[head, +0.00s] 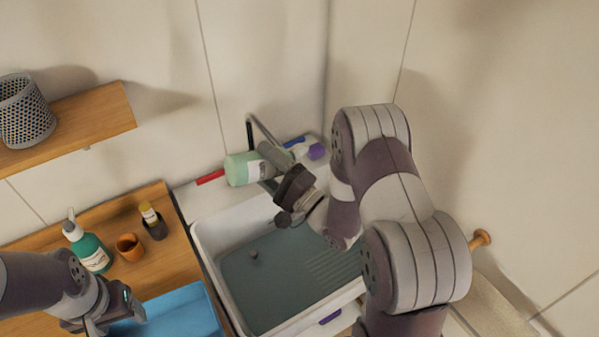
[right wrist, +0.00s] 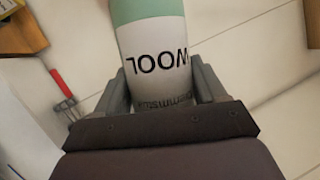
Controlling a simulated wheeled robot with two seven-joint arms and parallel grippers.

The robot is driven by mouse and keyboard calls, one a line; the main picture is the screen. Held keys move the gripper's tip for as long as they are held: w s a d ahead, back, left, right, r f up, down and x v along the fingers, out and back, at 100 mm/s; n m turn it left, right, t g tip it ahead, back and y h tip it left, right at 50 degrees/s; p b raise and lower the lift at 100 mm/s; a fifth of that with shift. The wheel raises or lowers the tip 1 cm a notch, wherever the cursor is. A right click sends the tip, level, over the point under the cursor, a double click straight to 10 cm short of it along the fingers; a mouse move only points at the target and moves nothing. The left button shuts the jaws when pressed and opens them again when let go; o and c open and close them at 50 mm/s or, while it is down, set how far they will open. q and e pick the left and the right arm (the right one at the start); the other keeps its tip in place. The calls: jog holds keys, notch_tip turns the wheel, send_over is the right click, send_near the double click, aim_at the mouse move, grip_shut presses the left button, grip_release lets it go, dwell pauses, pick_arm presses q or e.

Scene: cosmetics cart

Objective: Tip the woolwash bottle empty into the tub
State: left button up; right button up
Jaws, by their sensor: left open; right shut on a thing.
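The woolwash bottle (head: 242,168) is pale green with a white label and lies tilted well over on its side in the head view, above the back rim of the white tub (head: 205,240). My right gripper (head: 270,160) is shut on it. In the right wrist view the bottle (right wrist: 155,45) sits between both fingers (right wrist: 160,88), its "WOOL" label upside down. Its opening cannot be made out. The tub has a grey-green floor and stands below and in front of the bottle. My left gripper (head: 122,312) is open and empty at the lower left, by a blue bin.
The blue bin (head: 180,312) stands left of the tub. A teal pump bottle (head: 88,247), an orange cup (head: 130,247) and a dark small holder (head: 155,228) stand on the wooden top. A tap (head: 262,130) and a white-purple bottle (head: 315,150) are behind the tub.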

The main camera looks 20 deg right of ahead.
notch_tip(320, 180, down, 11)
jog(key=a+n+g+h+b, duration=0.2)
jog(key=n+g+h+b, duration=0.3)
jog(key=n, duration=1.3)
jog(key=shift+g+h, duration=0.3)
jog(key=shift+g, duration=0.3)
